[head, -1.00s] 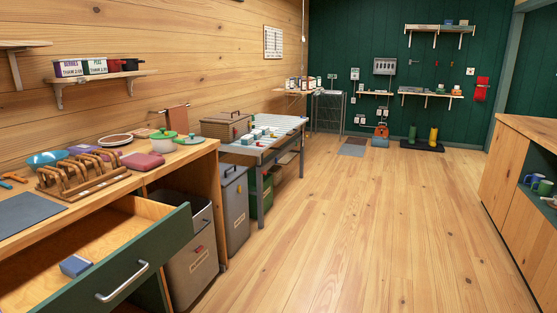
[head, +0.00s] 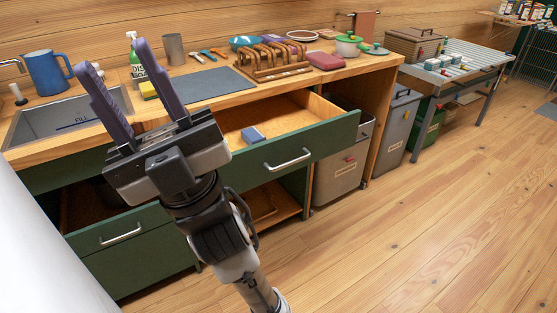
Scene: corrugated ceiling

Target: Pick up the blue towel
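A small blue folded-looking item (head: 252,135), which may be the blue towel, lies in the open upper drawer (head: 292,106). It is too small to tell for sure whether it is cloth. My gripper (head: 114,56) is raised at the left of the head view, in front of the sink. Its two purple fingers point up and stand wide apart, with nothing between them. The gripper is left of the blue item and apart from it.
The counter holds a grey-blue mat (head: 206,83), a wooden rack (head: 275,62), a blue jug (head: 45,73) and a green-lidded pot (head: 347,46). A lower drawer (head: 120,232) also stands open. Bins (head: 398,128) stand further right. The floor (head: 430,220) in front is clear.

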